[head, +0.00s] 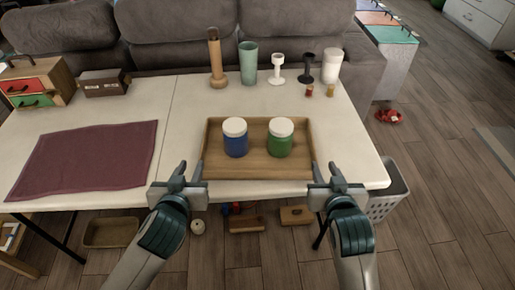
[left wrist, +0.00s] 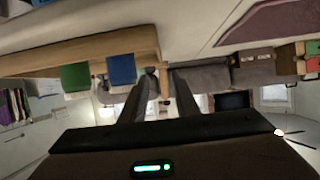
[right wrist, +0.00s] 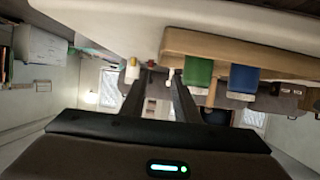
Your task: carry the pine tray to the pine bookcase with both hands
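The pine tray (head: 258,172) lies flat on the white folding table, near its front edge. A blue jar (head: 235,145) and a green jar (head: 280,145), both with white lids, stand in it. My left gripper (head: 200,171) is at the tray's left end and my right gripper (head: 316,171) is at its right end. In the left wrist view the fingers (left wrist: 161,73) stand apart close to the tray end (left wrist: 120,45). In the right wrist view the fingers (right wrist: 163,74) also stand apart by the tray (right wrist: 200,45). I cannot tell whether they touch it.
A maroon cloth (head: 85,158) lies left of the tray. A wooden mill (head: 216,62), a green cup (head: 248,64) and a white canister (head: 331,66) stand behind it. A grey sofa (head: 190,35) backs the table (head: 350,155). A white basket (head: 388,195) stands right; floor beyond is mostly open.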

